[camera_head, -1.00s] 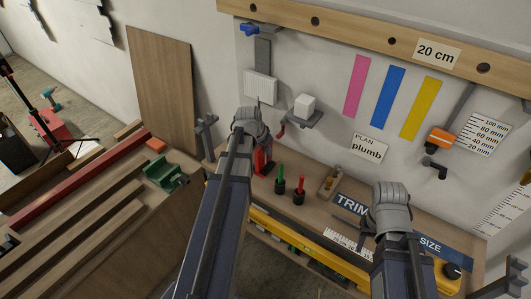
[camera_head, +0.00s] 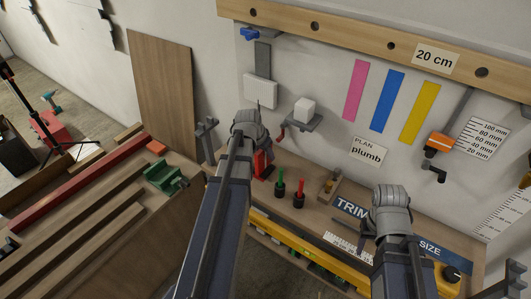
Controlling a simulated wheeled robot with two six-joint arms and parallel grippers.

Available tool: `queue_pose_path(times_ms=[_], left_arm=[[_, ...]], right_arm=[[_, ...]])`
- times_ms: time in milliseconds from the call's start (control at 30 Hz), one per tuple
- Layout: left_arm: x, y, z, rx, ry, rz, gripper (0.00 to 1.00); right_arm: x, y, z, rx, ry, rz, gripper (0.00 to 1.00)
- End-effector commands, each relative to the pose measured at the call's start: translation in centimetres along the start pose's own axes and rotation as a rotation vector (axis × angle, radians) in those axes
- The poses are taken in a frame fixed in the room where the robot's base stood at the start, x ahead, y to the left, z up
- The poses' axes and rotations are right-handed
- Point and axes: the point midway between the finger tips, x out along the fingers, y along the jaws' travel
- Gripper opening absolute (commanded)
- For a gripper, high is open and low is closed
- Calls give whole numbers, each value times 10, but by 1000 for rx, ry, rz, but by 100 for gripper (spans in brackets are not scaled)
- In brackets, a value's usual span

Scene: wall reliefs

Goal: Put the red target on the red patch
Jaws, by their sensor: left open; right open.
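I cannot tell which thing is the red target, and no plain red patch stands out on the wall. A pink strip (camera_head: 355,90) hangs beside a blue strip (camera_head: 387,101) and a yellow strip (camera_head: 420,112). A red tool (camera_head: 262,164) stands on the bench behind my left wrist, partly hidden. A red-handled tool (camera_head: 300,188) stands upright in a dark holder beside a green-handled one (camera_head: 280,182). My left gripper (camera_head: 250,121) is open in front of the wall, fingers mostly hidden by the wrist. My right gripper (camera_head: 390,196) is open above the bench's right part, fingers also mostly hidden.
A white block (camera_head: 304,107) sits on a grey wall bracket. A white plate (camera_head: 260,91) and an orange slider (camera_head: 438,142) are on the wall. A yellow level (camera_head: 290,239) runs along the bench front.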

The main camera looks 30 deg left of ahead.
Motion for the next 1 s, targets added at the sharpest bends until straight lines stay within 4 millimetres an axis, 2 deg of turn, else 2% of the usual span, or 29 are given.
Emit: queue_pose_path(times_ms=[633,800,1000], left_arm=[[-102,0,-2,-1,0,0,50],[-115,0,-1,0,0,0,50],[-115,0,0,0,0,0,50]], right_arm=[[-94,9,6,0,0,0,50],[-106,10,6,-1,0,0,50],[-106,10,6,-1,0,0,50]])
